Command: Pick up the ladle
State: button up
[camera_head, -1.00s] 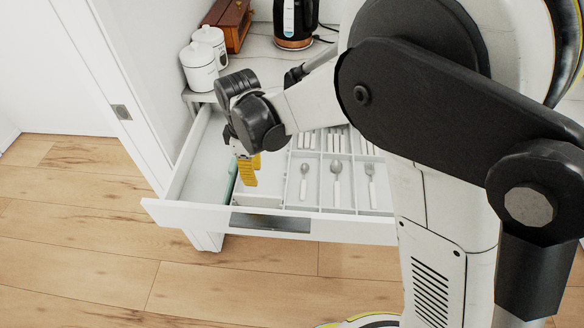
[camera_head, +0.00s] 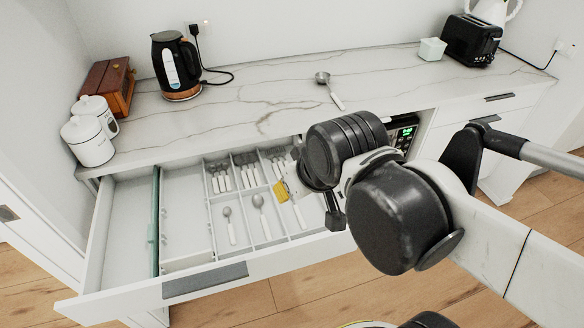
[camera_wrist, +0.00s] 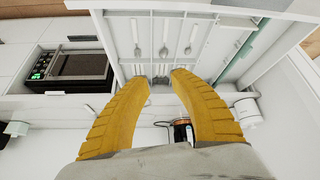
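A metal ladle (camera_head: 324,79) with a pale handle lies on the marble counter (camera_head: 250,108) in the head view, bowl toward the back and handle toward the front right. My gripper (camera_head: 281,191) has yellow fingers and is over the right part of the open cutlery drawer, in front of and below the ladle, apart from it. In the wrist view my gripper (camera_wrist: 159,78) is open, with nothing between its fingers. I cannot make out the ladle clearly there.
The open drawer (camera_head: 205,270) holds several spoons and other cutlery in a divided tray. A black kettle (camera_head: 176,62), white canisters (camera_head: 88,142) and a wooden box (camera_head: 108,88) stand at the counter's left. A toaster (camera_head: 472,40) and pale green container (camera_head: 432,48) stand right. Counter around the ladle is clear.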

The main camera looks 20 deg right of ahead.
aim_at(322, 78)
jog(key=i+l+z, duration=0.1)
jog(key=l, duration=0.35)
jog(key=i+l+z, duration=0.1)
jog(key=l, duration=0.35)
jog(key=i+l+z, duration=0.1)
jog(key=l, duration=0.35)
jog(key=i+l+z, duration=0.1)
jog(key=i+l, duration=0.2)
jog(key=i+l+z, duration=0.1)
jog(key=l, duration=0.45)
jog(key=i+l+z, duration=0.1)
jog(key=i+l, duration=0.2)
jog(key=l, duration=0.1)
